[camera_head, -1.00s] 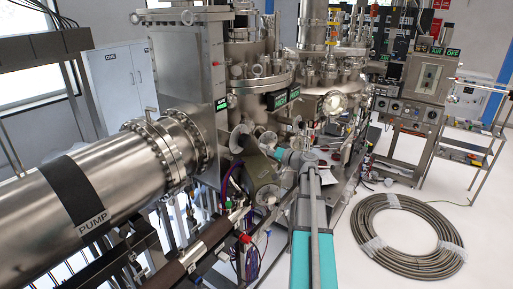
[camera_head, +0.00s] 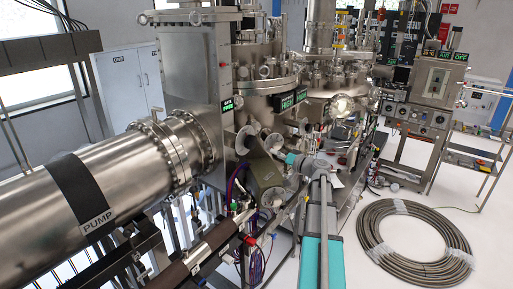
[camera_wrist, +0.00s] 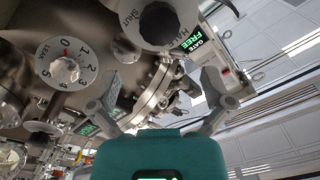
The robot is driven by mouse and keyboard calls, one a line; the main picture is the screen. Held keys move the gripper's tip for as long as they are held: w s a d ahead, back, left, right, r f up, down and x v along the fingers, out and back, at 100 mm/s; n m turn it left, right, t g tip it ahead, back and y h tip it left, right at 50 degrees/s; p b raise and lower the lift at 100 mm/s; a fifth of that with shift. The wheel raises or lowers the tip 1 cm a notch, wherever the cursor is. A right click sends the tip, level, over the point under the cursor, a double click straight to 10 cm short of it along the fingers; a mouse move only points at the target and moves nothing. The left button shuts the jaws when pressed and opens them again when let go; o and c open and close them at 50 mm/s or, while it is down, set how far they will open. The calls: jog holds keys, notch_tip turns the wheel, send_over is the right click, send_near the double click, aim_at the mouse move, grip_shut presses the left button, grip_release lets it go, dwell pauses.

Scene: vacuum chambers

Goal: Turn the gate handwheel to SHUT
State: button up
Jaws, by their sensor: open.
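The word SHUT shows on the dial to the knob's left; the dial's upper part is cut off. A green-lit sign (camera_wrist: 196,40) beside it reads GATE FREE, and the sign also shows in the head view (camera_head: 231,104). My gripper (camera_wrist: 160,88) is open and empty, its two grey fingers spread apart below the handwheel and not around it. In the head view I cannot make out the fingers clearly.
A LEAK dial (camera_wrist: 66,70) with numbers and its own knob sits left of the handwheel. A large PUMP duct (camera_head: 95,200) fills the head view's left side. A coiled hose (camera_head: 415,243) lies on the floor at right, with clear floor around it.

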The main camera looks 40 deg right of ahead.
aim_at(253, 143)
jog(key=shift+d+f+n+t+y+b, duration=0.2)
jog(key=shift+f+n+t+b, duration=0.45)
jog(key=shift+n+b, duration=0.9)
jog(key=shift+d+f+n+t+y+b, duration=0.1)
jog(key=shift+f+n+t+y+b, duration=0.4)
jog(key=shift+n+b, duration=1.05)
jog(key=shift+d+f+n+t+y+b, duration=0.1)
jog(key=shift+f+n+t+b, duration=0.65)
jog(key=shift+n+b, duration=0.8)
jog(key=shift+w, duration=0.1)
jog(key=p+x, duration=0.5)
jog(key=x, duration=0.8)
jog(key=shift+w+a, duration=0.2)
jog(key=shift+w, duration=0.05)
jog(key=shift+c, duration=0.3)
jog(key=c, duration=0.8)
jog(key=shift+c, duration=0.2)
